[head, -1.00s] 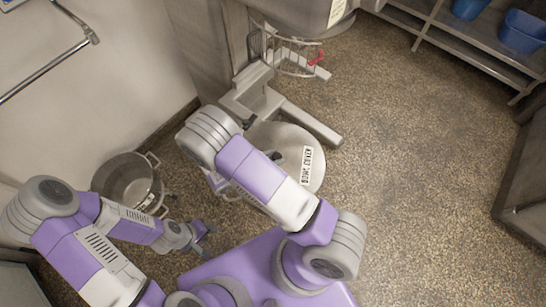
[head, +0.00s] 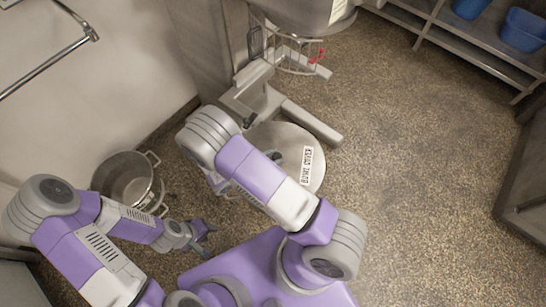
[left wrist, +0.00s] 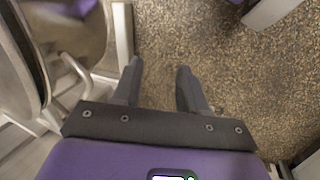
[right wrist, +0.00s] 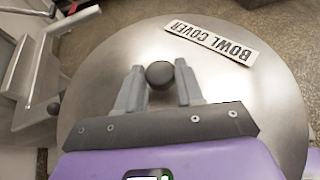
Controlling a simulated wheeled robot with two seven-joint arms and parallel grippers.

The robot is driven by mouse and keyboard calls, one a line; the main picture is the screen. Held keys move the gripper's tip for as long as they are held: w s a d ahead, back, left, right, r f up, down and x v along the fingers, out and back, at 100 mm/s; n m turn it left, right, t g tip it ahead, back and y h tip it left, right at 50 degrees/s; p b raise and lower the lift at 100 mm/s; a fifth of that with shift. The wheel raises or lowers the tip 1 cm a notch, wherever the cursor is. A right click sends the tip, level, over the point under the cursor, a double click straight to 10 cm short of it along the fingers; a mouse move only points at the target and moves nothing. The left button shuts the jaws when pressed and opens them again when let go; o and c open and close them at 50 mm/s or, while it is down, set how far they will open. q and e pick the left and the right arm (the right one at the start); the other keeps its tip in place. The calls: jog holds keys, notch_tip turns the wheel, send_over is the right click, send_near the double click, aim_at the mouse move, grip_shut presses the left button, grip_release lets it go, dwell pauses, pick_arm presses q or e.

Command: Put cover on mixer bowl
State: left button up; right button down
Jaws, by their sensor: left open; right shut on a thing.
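The bowl cover (head: 285,140) is a round flat steel lid with a "BOWL COVER" label. It is low beside the mixer's foot in the head view, partly behind my right arm. In the right wrist view the cover (right wrist: 240,95) fills most of the picture, and my right gripper (right wrist: 160,80) is shut on its dark round knob (right wrist: 160,74). My right fingers are hidden in the head view. A steel bowl (head: 126,176) with side handles stands at the left by the wall, open at the top. My left gripper (head: 207,232) is open and empty, right of and nearer than the bowl.
The mixer (head: 300,14) stands at the top with a wire guard (head: 292,58) and a floor leg (head: 310,122) beside the cover. A shelf (head: 460,45) with blue tubs is at the top right. The floor at the right is clear.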

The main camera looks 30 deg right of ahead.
jog(key=shift+f+b, duration=0.65)
jog(key=shift+f, duration=0.2)
dwell(0.3)
jog(key=c, duration=0.6)
grip_release()
jog(key=p+v, duration=0.1)
jog(key=v, duration=0.6)
jog(key=shift+a+r, duration=0.1)
jog(key=shift+a, duration=0.15)
